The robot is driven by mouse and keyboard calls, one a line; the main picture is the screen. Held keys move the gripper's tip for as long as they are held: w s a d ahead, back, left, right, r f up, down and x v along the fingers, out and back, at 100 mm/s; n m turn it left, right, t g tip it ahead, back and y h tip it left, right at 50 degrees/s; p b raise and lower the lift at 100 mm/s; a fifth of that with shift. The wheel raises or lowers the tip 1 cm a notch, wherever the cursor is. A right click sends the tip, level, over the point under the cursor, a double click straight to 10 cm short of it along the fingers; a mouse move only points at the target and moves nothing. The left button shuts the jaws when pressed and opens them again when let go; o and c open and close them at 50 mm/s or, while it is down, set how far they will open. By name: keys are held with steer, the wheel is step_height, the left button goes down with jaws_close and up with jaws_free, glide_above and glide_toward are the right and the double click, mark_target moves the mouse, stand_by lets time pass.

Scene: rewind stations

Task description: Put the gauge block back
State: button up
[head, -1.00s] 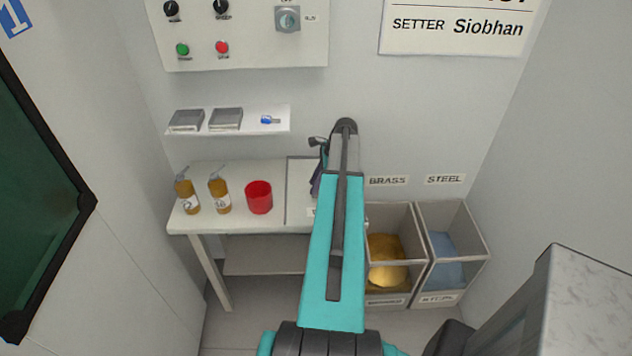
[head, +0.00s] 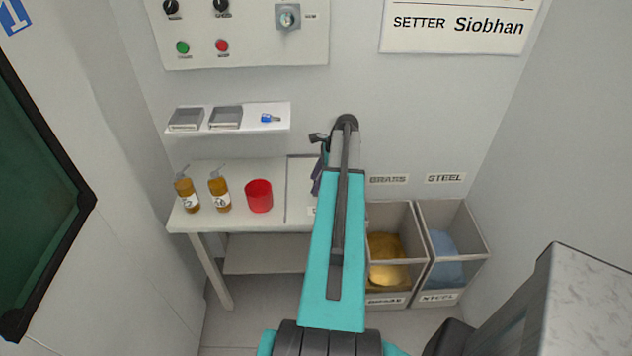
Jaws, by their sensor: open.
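I cannot make out a gauge block for certain in the head view. Two grey, shallow box-like pieces, a left one (head: 186,119) and a right one (head: 225,118), sit side by side on the white wall shelf (head: 278,126). I cannot tell whether either holds a block. My gripper (head: 317,180) shows only as a dark sliver left of my teal arm, above the right part of the bench. It is open; the arm hides most of it and whatever lies behind it.
A small blue-headed item (head: 270,118) lies on the shelf. The bench (head: 262,225) holds two amber bottles (head: 187,195) (head: 220,195) and a red cup (head: 259,196). Brass (head: 391,214) and steel (head: 440,212) bins stand right of it. A control panel (head: 250,55) is above.

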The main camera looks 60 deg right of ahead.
steer(key=b+v, duration=0.3)
steer(key=v, duration=0.8)
steer(key=shift+r, duration=0.15)
steer(key=shift+c, duration=0.4)
